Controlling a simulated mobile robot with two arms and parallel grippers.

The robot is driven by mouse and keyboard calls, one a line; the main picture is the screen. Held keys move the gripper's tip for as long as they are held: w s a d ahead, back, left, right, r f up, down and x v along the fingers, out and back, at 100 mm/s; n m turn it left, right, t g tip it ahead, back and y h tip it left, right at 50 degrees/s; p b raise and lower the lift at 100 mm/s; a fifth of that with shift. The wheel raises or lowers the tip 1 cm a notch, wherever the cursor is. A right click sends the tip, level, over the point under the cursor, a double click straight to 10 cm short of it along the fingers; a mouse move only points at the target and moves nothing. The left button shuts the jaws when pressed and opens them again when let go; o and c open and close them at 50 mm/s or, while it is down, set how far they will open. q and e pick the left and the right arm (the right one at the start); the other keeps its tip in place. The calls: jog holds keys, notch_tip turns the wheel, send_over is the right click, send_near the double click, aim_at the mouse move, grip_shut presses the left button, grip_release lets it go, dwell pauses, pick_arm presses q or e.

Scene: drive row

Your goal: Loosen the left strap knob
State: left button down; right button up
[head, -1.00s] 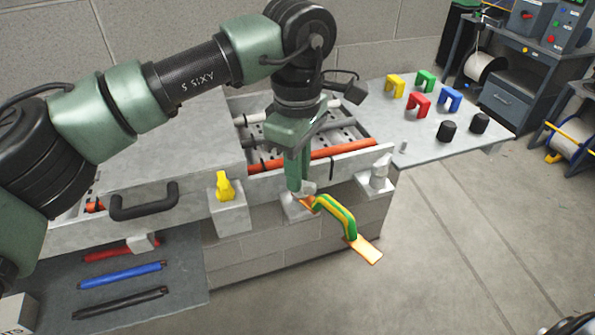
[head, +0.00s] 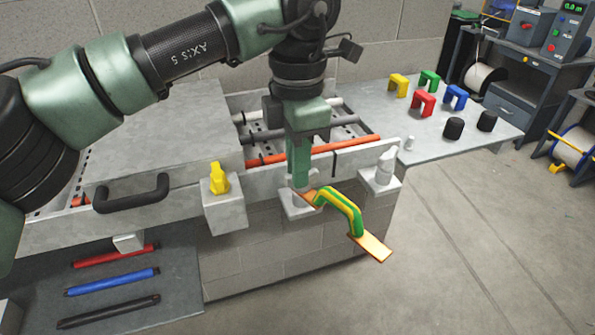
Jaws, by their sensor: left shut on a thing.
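The strap (head: 343,207), green and yellow with flat copper-coloured ends, has one end at the middle block (head: 293,207). Its free end (head: 376,247) sticks out to the front right, clear of the right block. My left gripper (head: 301,184) points straight down over the middle block, shut on the left strap knob, which its fingers mostly hide. A pale grey knob (head: 386,166) stands uncovered on the right block (head: 382,184). My right gripper is not in view.
A yellow knob (head: 218,178) stands on a block left of my gripper. Behind is an open trough with coloured bars (head: 312,152). A black handle (head: 131,195) is on the grey cover. Several coloured clips and black caps (head: 453,128) lie on the right shelf.

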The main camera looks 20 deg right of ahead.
pick_arm(q)
jog(key=n+b, duration=0.2)
jog(key=n, duration=0.3)
jog(key=shift+s+n, duration=0.1)
jog(key=shift+n, duration=0.2)
jog(key=n+b, duration=0.1)
jog(key=n, duration=0.2)
jog(key=shift+s+d, duration=0.1)
jog(key=shift+r+n, duration=0.1)
jog(key=shift+n, duration=0.6)
jog(key=c, duration=1.5)
grip_release()
jog(key=shift+o, duration=0.2)
notch_tip(320, 180, up, 8)
jog(key=shift+f, duration=0.1)
